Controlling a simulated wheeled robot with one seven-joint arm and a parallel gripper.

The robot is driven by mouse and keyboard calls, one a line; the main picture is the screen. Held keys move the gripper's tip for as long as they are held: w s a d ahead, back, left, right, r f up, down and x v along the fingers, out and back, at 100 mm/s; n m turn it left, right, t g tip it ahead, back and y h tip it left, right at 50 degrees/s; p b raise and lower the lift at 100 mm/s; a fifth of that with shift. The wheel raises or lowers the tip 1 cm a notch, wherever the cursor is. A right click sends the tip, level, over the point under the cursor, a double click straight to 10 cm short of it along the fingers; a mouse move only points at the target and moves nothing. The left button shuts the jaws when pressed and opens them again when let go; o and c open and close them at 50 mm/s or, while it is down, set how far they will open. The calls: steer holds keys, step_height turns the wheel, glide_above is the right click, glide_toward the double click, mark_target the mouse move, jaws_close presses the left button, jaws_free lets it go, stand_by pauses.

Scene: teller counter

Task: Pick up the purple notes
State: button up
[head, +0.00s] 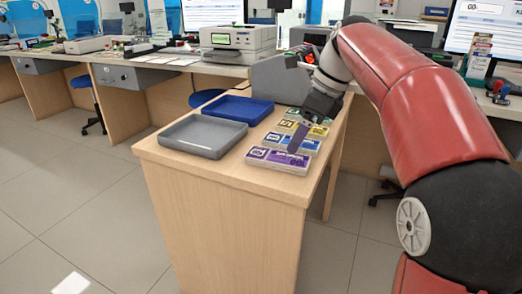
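The purple notes (270,158) lie as a flat bundle at the near end of the wooden counter, in front of the other bundles. My gripper (295,147) reaches down from the upper right, with its fingertip over the right part of the purple bundle. I cannot tell whether it touches the notes. Only one finger shows clearly, so its opening is hidden. The arm's red and black links fill the right side of the view.
Blue notes (281,142), yellow notes (319,131) and green notes (292,113) lie in a row behind the purple ones. A grey tray (190,152) and a blue tray (222,121) stand to their left. Printers and screens stand on the desks behind.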

mark_target(279, 156)
steer(key=shift+w+a+f, duration=0.25)
steer(key=shift+w+a, duration=0.05)
steer(key=x, duration=0.2)
steer(key=b+x, duration=0.1)
steer(key=x, duration=0.4)
steer(key=shift+w+a+r+b, duration=0.1)
steer(key=shift+w+a+b, duration=0.15)
steer(key=shift+a+b, duration=0.15)
steer(key=c, duration=1.1)
steer(key=shift+r, duration=0.15)
